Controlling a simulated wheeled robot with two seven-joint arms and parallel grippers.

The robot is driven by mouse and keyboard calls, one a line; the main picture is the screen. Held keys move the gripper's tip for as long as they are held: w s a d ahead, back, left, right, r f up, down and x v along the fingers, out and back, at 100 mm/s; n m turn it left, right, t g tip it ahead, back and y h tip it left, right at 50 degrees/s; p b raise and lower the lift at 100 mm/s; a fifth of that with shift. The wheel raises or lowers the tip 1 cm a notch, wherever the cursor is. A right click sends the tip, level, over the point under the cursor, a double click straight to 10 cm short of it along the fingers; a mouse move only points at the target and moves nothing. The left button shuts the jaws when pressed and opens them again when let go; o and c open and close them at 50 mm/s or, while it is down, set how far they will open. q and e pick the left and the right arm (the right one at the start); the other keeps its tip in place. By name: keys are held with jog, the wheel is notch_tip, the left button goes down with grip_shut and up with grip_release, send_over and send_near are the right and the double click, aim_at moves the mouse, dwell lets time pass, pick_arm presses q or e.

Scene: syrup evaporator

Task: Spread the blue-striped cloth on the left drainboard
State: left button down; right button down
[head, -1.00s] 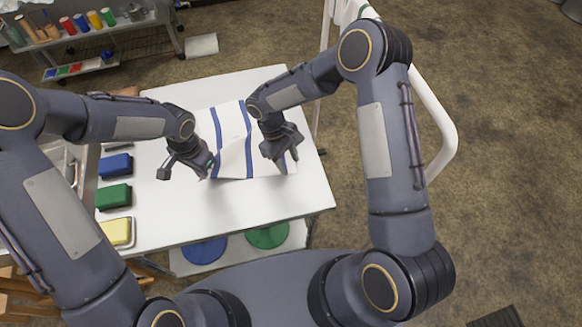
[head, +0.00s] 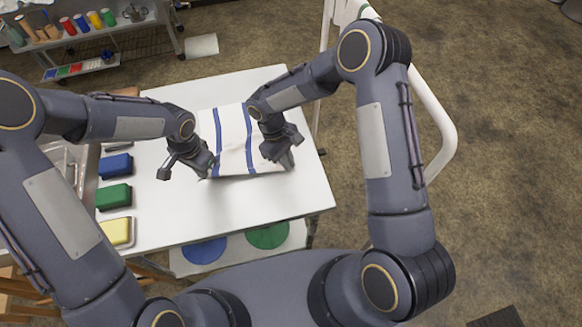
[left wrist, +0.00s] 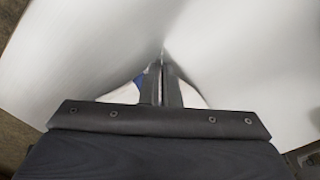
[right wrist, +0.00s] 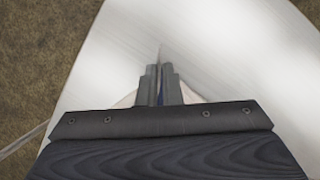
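The white cloth with blue stripes (head: 234,135) lies over the back middle of a white work surface (head: 250,203), its near edge spanning between my two grippers. My left gripper (head: 206,170) is at the near left corner and my right gripper (head: 287,159) at the near right corner. In the left wrist view, the left fingers (left wrist: 161,68) are together, with cloth on both sides of them. In the right wrist view, the right fingers (right wrist: 160,70) are together, with cloth beside them. The near edge looks slightly raised over a shadow. I cannot tell which surface is the left drainboard.
Blue (head: 116,165), green (head: 114,196) and yellow (head: 118,232) blocks line the surface's left side. Metal basins are at the far left. A white rail (head: 436,110) stands at right, with a cloth over its top. The surface's front is clear.

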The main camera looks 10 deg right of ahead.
jog(key=shift+d, duration=0.1)
notch_tip(320, 180, up, 5)
jog(key=shift+f, duration=0.1)
dwell(0.5)
